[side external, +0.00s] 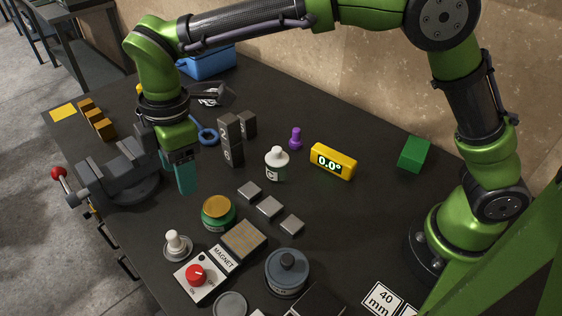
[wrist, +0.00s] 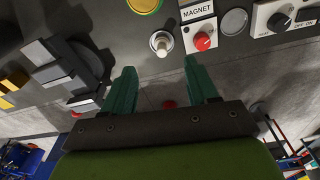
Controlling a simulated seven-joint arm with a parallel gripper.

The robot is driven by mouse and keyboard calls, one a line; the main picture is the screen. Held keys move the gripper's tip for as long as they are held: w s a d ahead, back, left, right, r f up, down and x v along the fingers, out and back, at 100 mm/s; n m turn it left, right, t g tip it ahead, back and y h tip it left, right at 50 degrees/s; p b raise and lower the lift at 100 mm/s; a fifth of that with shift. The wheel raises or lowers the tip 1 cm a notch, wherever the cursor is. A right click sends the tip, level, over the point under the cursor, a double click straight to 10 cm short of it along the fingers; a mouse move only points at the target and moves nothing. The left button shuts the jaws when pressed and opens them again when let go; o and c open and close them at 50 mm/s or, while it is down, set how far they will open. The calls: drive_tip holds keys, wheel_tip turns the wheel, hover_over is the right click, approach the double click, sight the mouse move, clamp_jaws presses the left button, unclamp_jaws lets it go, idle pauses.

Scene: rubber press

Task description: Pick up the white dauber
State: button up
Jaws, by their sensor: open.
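A grey vise (side external: 120,173) is left of my gripper. A white-capped bottle (side external: 277,165) and metal blocks (side external: 269,207) lie further right.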

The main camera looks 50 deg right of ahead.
sight(172, 234)
drive_tip(key=w+a+n, duration=0.1)
drive_tip(key=a+n, duration=0.5)
drive_tip(key=n, duration=0.4)
drive_tip(key=shift+h, duration=0.4)
drive_tip(key=f, duration=1)
drive_tip(key=shift+w+d+f, duration=0.15)
drive_tip(key=shift+d+f, duration=0.1)
drive_tip(key=shift+f, duration=0.1)
drive_tip(key=f, duration=0.5)
drive_tip(key=shift+w+d+f, duration=0.1)
drive_tip(key=shift+d+f, duration=0.1)
drive_tip(key=shift+f, duration=0.1)
clamp_jaws()
